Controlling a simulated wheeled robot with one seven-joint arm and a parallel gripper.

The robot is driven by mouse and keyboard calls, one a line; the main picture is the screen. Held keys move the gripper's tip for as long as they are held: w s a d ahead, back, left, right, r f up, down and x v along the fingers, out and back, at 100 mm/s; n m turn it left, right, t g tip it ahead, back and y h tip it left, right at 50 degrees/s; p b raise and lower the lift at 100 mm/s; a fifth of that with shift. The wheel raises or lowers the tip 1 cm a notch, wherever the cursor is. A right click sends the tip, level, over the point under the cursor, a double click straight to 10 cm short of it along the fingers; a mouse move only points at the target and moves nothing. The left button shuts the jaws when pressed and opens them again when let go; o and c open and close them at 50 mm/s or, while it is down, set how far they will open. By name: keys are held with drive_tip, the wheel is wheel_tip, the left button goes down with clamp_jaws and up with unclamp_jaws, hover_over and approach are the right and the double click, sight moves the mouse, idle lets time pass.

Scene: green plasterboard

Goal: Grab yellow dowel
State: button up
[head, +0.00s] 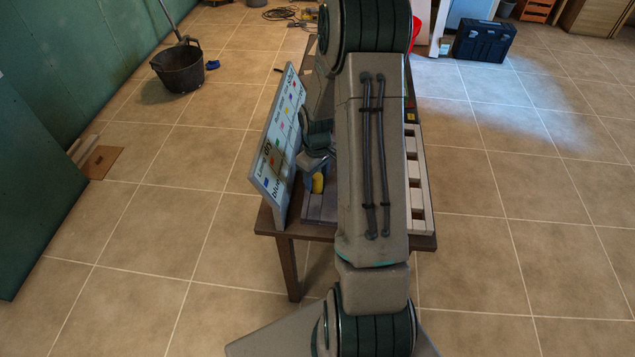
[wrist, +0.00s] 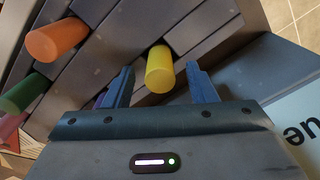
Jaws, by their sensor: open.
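The yellow dowel (wrist: 160,70) stands up from a grey slatted holder in the wrist view, its rounded end toward the camera. In the head view a small part of the yellow dowel (head: 318,183) shows beside my arm. My gripper (wrist: 160,85) is open, with one blue finger on each side of the dowel. The right finger is close to the dowel, and a wider gap shows on the left. I cannot tell whether either finger touches it. My arm hides most of the holder in the head view.
An orange dowel (wrist: 57,40) and a green dowel (wrist: 24,93) stand to the left, with pink and purple ones partly seen. A lettered board (head: 277,140) leans at the left edge of the brown table (head: 287,262). A black bucket (head: 179,70) stands on the floor.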

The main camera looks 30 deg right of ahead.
drive_tip(key=shift+f, duration=1)
drive_tip(key=c, duration=1)
drive_tip(key=shift+r, duration=0.1)
drive_tip(key=shift+c, duration=0.2)
